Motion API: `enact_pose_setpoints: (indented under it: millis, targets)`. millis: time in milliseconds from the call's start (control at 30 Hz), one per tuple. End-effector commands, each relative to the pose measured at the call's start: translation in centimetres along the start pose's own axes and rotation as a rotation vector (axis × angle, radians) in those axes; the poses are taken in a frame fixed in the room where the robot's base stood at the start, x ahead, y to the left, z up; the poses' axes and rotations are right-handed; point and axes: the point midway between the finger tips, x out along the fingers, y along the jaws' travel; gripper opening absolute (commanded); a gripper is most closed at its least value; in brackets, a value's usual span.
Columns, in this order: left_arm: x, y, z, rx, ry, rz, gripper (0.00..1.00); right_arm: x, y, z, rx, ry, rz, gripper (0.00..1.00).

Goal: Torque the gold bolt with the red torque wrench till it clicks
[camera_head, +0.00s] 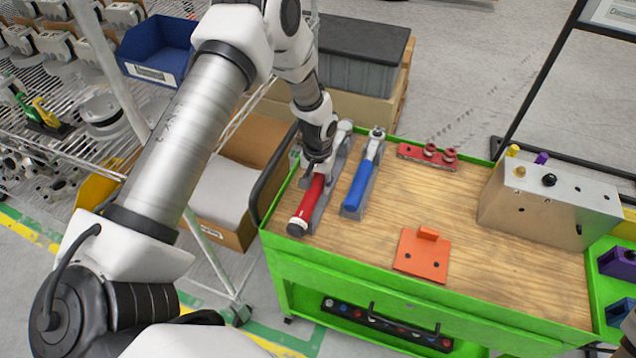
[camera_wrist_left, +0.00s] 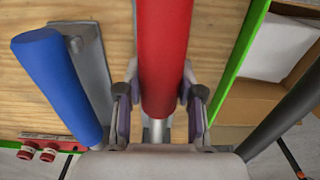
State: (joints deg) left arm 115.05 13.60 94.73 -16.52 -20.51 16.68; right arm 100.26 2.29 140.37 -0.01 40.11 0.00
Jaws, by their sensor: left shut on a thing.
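The red torque wrench (camera_head: 308,207) lies in a grey cradle at the left end of the cart top. My left gripper (camera_head: 318,160) comes down over it from above and is shut on it near the far end of the red handle. In the left wrist view the red handle (camera_wrist_left: 165,50) runs between the two fingers of the gripper (camera_wrist_left: 160,105). A small gold bolt head (camera_head: 519,171) shows on top of the silver metal chassis (camera_head: 545,205) at the right of the cart.
A blue wrench (camera_head: 357,185) lies in its own cradle close beside the red one. An orange plate (camera_head: 422,256) sits at the front middle, and a red rack (camera_head: 427,157) at the back. Yellow, purple and black pieces stand on the chassis. Bare wood lies between.

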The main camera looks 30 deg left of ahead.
Motion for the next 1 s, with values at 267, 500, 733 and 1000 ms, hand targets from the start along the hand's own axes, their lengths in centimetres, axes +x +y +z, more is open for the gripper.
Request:
enact_pose_setpoints:
  millis: [267, 500, 733, 1000]
  targets:
    - [-2.9, 0.0, -0.1, 0.000, 0.003, 0.001, 0.00, -2.5, 0.0, 0.0, 0.000, 0.000, 0.000, 0.40]
    - [-4.9, 0.0, -0.1, 0.000, 0.003, 0.001, 0.00, -4.1, 0.0, 0.0, 0.000, 0.000, 0.000, 0.40]
    - [-6.7, 0.0, -0.1, 0.000, 0.002, 0.000, 0.00, -5.6, 0.0, 0.0, 0.000, 0.000, 0.000, 0.40]
    - [-6.7, 0.0, -0.1, 0.000, 0.002, 0.000, 0.00, -5.6, 0.0, 0.0, 0.000, 0.000, 0.000, 0.40]
